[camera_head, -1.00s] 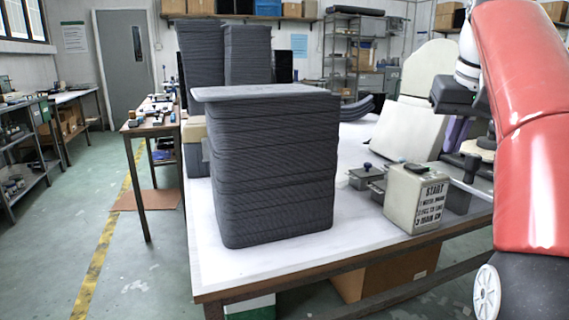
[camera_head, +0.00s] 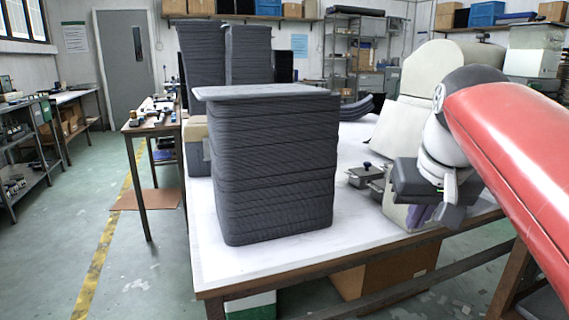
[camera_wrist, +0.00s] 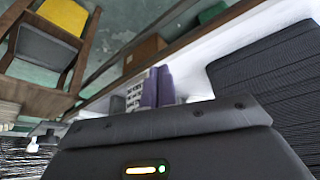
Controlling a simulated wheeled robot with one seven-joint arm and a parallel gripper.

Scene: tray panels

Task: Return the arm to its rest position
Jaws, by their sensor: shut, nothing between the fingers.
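My red and white arm comes in from the right in the head view. My gripper (camera_head: 432,214) hangs at its end, with a dark body and purple fingers, in front of the beige START block (camera_head: 397,212) and hiding most of it. I cannot tell whether they touch. In the wrist view the purple fingers of my gripper (camera_wrist: 157,84) are shut together and hold nothing.
A tall stack of dark trays (camera_head: 275,165) stands on the white table (camera_head: 220,272), left of my gripper. A small grey box with a knob (camera_head: 365,176) lies between them. A white padded panel (camera_head: 405,115) leans behind.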

